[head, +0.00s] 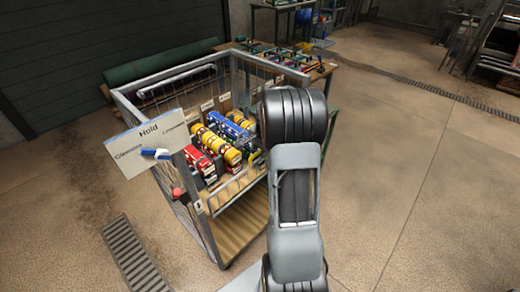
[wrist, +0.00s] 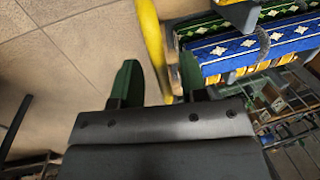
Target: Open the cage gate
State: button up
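The cage (head: 180,78) stands left of centre in the head view, with a grey metal frame and mesh sides. A red knob (head: 177,192) sits on the near left post. In the wrist view my gripper (wrist: 158,68) has its two green-tipped fingers apart with nothing held. A yellow bar (wrist: 151,40) lies beyond the gap between them; I see no contact. In the head view my arm hides the gripper and the cage's right part.
Rolled rugs (head: 205,140) in red, yellow and blue lie inside. A green roll (head: 160,63) and a workbench (head: 320,68) stand behind. The floor at right (head: 430,190) is clear.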

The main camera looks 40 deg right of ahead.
grip_shut()
dwell(0.3)
